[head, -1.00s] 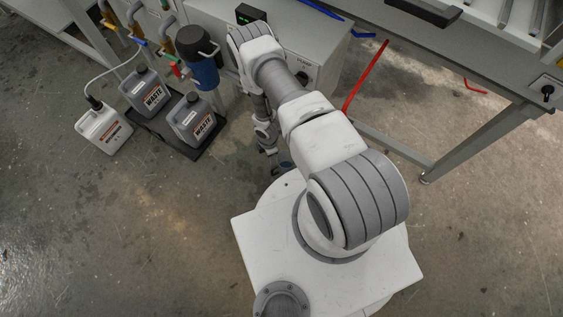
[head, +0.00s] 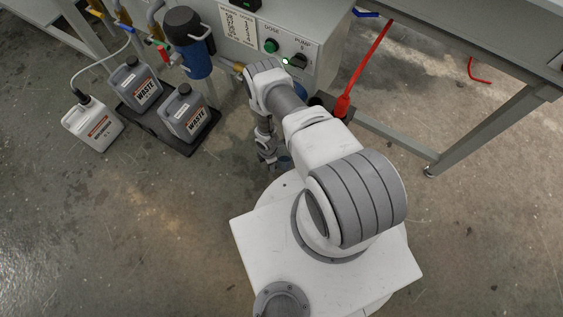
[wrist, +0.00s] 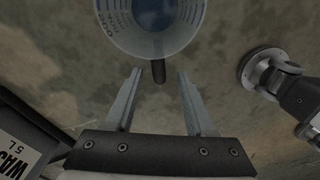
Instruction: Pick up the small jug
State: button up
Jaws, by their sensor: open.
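The small jug (wrist: 152,28) is at the top of the wrist view. It is a pale round vessel with blue graduation marks, cut off by the frame's upper edge. Its short dark handle (wrist: 158,72) points toward my gripper (wrist: 159,76). The gripper is open, with one finger on each side of the handle's end and a gap on both sides. The jug's body lies beyond the fingertips. In the head view, my gripper is low beside my base and mostly hidden by the arm, and a small bluish shape there may be the jug.
Two grey waste bottles (head: 186,116) stand in a black tray, with a white canister (head: 92,124) to their left. A bench with a control box (head: 300,50) and blue filter housing (head: 196,62) is behind my arm. A red-handled tool (head: 342,105) leans nearby. Floor at lower left is clear.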

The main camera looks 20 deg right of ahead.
notch_tip(320, 180, down, 2)
jog(key=shift+f+b, duration=0.1)
jog(key=shift+b, duration=0.2)
grip_shut()
dwell(1.3)
